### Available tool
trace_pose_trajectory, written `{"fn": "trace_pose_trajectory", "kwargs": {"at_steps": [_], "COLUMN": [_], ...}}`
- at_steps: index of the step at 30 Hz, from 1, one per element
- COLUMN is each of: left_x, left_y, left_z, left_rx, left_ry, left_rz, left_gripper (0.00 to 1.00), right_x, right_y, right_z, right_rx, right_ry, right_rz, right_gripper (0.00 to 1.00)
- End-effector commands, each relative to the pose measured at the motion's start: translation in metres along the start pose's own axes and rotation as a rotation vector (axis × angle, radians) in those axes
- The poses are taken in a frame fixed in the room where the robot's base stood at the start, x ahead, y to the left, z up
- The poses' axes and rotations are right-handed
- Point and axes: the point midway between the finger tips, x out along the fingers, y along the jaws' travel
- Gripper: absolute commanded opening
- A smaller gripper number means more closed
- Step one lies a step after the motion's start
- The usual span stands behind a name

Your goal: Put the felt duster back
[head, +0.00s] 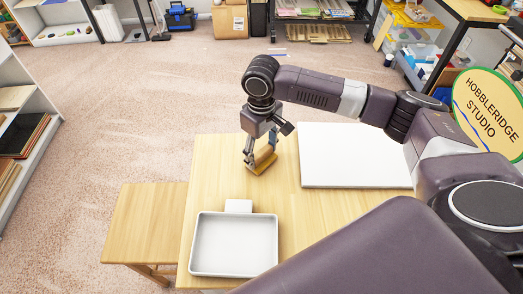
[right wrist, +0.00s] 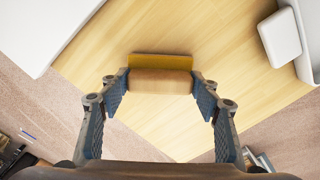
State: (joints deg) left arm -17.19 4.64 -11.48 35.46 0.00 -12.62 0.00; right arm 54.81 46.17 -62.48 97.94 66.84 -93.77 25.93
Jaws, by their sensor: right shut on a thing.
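The felt duster (head: 264,162) is a small wooden block with a yellow-brown felt side. It is at the table's far part, left of the large white sheet. My right gripper (head: 259,155) comes down on it from above and is shut on it. In the right wrist view the duster (right wrist: 160,83) sits between the two fingertips, its wooden back towards the camera. I cannot tell whether its felt touches the table top. My left gripper is out of view.
A white tray (head: 196,262), empty, lies at the table's near left, with a small white block (head: 238,206) at its far edge. A large white sheet (head: 355,158) lies on the right. A lower wooden bench (head: 145,220) adjoins the table (head: 212,165). Bare wood lies between duster and tray.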

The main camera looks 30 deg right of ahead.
Motion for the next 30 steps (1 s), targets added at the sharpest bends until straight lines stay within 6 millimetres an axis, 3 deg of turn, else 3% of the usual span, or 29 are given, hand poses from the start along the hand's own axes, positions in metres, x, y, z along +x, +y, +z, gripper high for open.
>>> {"fn": "trace_pose_trajectory", "kwargs": {"at_steps": [11, 12, 16, 26, 30], "left_x": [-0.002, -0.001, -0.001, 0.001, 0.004], "left_y": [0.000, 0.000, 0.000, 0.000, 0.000], "left_z": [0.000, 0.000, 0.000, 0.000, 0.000], "left_rx": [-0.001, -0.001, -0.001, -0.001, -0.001], "left_ry": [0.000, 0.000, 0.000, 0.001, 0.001], "left_rz": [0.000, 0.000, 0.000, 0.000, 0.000], "left_gripper": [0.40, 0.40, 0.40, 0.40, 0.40], "right_x": [0.003, 0.003, 0.003, 0.001, -0.015], "right_y": [0.000, 0.000, 0.000, 0.000, 0.000], "right_z": [-0.001, -0.001, -0.001, -0.001, -0.002], "right_rx": [0.000, 0.000, 0.000, 0.000, 0.000], "right_ry": [0.001, 0.002, 0.002, 0.003, 0.006], "right_rz": [-0.001, -0.001, 0.000, 0.000, -0.001], "right_gripper": [0.33, 0.61, 0.75, 0.75, 0.75]}}
